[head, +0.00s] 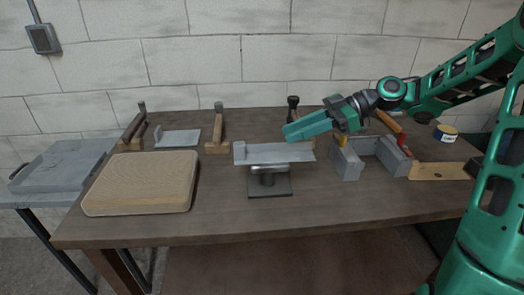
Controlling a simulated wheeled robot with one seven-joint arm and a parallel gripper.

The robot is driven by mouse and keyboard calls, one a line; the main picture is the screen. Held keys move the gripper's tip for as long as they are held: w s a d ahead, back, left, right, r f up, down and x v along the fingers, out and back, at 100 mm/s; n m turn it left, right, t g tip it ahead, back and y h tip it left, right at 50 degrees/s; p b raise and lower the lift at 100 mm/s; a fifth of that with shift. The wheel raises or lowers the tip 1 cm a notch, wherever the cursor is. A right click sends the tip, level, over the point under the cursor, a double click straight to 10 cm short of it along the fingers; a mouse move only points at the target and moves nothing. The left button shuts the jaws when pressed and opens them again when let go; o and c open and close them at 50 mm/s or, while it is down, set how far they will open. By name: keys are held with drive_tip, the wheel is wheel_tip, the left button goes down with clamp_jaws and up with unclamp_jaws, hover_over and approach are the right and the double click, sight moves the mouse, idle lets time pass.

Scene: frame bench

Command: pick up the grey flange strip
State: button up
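A light grey strip (285,153) with a small upright lip at its left end rests across a dark metal stand (268,183) in the middle of the bench. Another grey sheet piece (177,138) lies flat at the back left between two wooden holders; I cannot tell for certain which is the named flange strip. My gripper (290,132) reaches in from the right, its teal fingers pointing left, just above and behind the strip on the stand in the picture. The fingers overlap from this side, so their opening is hidden. No held object shows.
A beige padded block (142,182) lies front left. Wooden holders (217,135) (132,133) stand at the back left. A grey U-shaped frame (347,163), a wooden bar (440,171) and a small tin (446,133) are at the right. The bench's front middle is clear.

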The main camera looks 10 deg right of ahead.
sight(275, 149)
drive_tip(key=shift+x, duration=1.2)
drive_tip(key=x, duration=0.4)
drive_tip(key=shift+r, duration=0.15)
drive_tip(key=shift+a+f, duration=0.35)
drive_tip(key=shift+a, duration=0.2)
clamp_jaws()
